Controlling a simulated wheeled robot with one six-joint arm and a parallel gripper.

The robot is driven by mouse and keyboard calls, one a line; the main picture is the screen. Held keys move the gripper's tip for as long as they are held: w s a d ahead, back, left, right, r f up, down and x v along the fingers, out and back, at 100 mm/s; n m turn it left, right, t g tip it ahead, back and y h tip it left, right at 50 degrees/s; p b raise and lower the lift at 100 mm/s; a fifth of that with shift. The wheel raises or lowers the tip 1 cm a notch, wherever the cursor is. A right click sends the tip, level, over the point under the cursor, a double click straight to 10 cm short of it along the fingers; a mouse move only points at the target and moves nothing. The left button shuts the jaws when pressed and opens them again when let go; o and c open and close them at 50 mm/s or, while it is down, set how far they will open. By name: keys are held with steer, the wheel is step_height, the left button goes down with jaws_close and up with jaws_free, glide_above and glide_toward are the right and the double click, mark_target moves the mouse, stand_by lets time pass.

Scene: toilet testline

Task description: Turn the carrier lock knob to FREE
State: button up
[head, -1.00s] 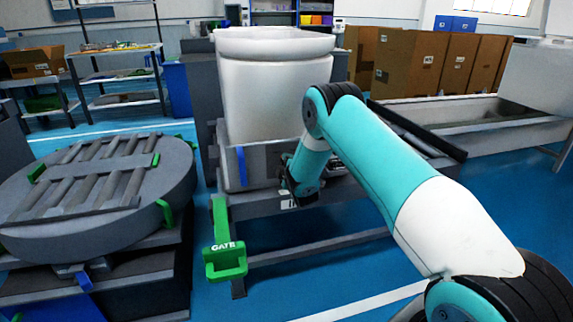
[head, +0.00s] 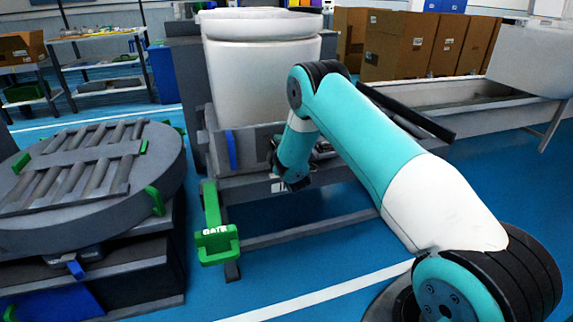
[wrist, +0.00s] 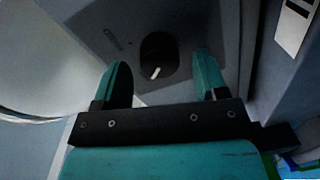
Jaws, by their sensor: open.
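In the wrist view the lock knob (wrist: 158,56) is a dark round knob with a white pointer mark on its lower part, set in a grey panel (wrist: 195,25). Small lettering (wrist: 113,40) left of it is too blurred to read. My gripper (wrist: 163,62) is open, with one teal finger on each side of the knob in the picture. I cannot tell whether the fingers touch it. In the head view my wrist is at the front of the grey carrier (head: 218,150), below the white toilet body (head: 262,75); the knob is hidden there.
A green GATE handle (head: 217,243) stands left of my wrist. A round roller turntable (head: 90,180) is at the left. A dark bar (head: 405,112) and a long trough (head: 470,105) lie behind my arm. Blue floor is open in front.

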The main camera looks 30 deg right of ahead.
steer(key=b+v, duration=1.6)
steer(key=shift+r+b, duration=0.15)
steer(key=shift+b, duration=0.25)
